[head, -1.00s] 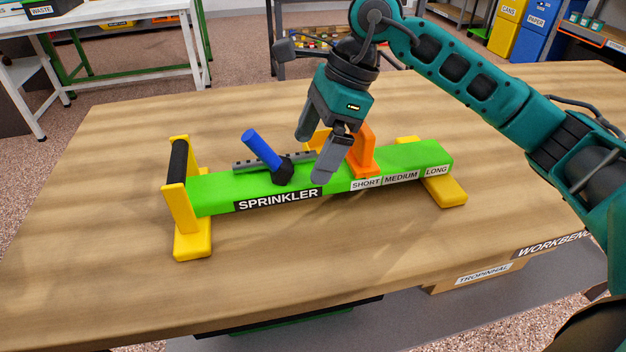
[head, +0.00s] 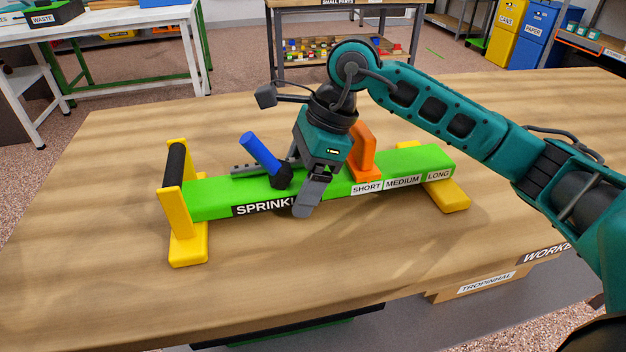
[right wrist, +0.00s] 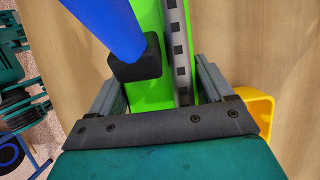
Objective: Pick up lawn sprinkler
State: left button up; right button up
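The lawn sprinkler (head: 225,197) stands on the workbench. It has a long green body, yellow end feet, a black bar at the left end, a blue lever (head: 260,153) on a black joint, a toothed grey strip and an orange upright (head: 363,155). My right gripper (head: 300,186) is lowered over the middle of the body, right of the lever; its near finger hides part of the SPRINKLER label. In the right wrist view the fingers straddle the green body (right wrist: 148,22), with the lever's joint close by. They are open; whether either touches is unclear. My left gripper is out of view.
The wooden workbench top (head: 110,285) is clear around the sprinkler. Other tables and bins stand far behind.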

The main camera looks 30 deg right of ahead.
jog(key=c, duration=1)
jog(key=shift+r, duration=0.1)
jog(key=shift+c, duration=0.6)
